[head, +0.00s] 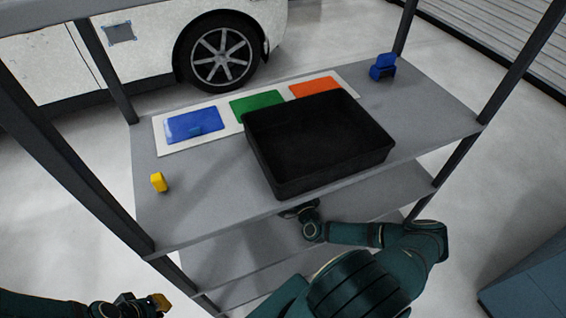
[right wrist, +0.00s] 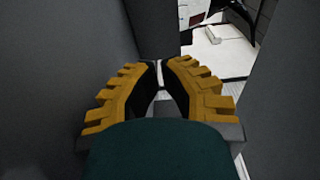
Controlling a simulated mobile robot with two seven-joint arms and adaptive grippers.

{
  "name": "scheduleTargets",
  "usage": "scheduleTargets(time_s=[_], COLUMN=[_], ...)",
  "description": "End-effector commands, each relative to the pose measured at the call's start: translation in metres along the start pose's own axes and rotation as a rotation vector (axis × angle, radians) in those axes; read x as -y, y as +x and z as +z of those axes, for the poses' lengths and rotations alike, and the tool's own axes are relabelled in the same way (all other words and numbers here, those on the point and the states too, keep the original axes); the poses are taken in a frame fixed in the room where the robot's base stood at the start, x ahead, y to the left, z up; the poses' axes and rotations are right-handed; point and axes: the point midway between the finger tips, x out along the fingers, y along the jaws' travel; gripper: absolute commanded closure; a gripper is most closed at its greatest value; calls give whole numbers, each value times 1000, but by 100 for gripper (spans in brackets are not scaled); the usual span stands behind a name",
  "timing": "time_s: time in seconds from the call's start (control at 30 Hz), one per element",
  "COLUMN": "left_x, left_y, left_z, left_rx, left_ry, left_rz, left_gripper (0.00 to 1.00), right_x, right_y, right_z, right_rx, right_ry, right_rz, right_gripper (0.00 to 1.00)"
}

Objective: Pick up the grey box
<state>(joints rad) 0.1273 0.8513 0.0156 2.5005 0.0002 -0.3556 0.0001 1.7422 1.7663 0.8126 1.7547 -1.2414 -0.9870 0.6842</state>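The only box-like container in view is a very dark grey, open, empty box (head: 335,174), standing upright on the top shelf (head: 205,218) in the head view. My right arm reaches in front of the shelf, and its gripper (right wrist: 163,72) is below the box, mostly hidden in the head view by the shelf edge. In the right wrist view its yellow-padded fingers stand a little apart with nothing between them. My left gripper (head: 150,304) is at the bottom left, away from the shelf and clear of the box; its finger gap does not show clearly.
Behind the box lies a white board (head: 238,133) with blue, green and orange panels. A small yellow object (head: 158,182) stands at the shelf's left, a blue object (head: 383,67) at the back right. Dark uprights frame the shelf. Grey surfaces flank my right gripper.

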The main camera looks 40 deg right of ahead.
Motion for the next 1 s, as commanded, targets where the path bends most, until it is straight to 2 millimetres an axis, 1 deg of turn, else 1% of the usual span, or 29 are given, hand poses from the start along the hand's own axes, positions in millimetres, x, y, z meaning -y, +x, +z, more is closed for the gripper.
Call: scheduleTargets(time_s=[0.17, 0.5, 0.7, 0.83, 1.0], left_x=[1, 5, 7, 7, 8], left_y=[3, 13, 18, 20, 20], left_z=[0, -2, -2, -2, -2], left_rx=[-1, -7, -9, -10, -11], left_ry=[0, 1, 1, 1, 1], left_rz=[0, 0, -1, -1, -1], left_gripper=[100, 100, 100, 100, 100], right_x=[0, -1, -1, -1, 0], right_y=[22, 88, 120, 131, 137], right_z=[1, 1, 1, 1, 1], right_rx=[1, 2, 1, 2, 1], right_ry=[0, -1, 0, 0, 0], right_rz=[-3, 0, 1, 1, 1], right_gripper=[100, 100, 100, 100, 100])
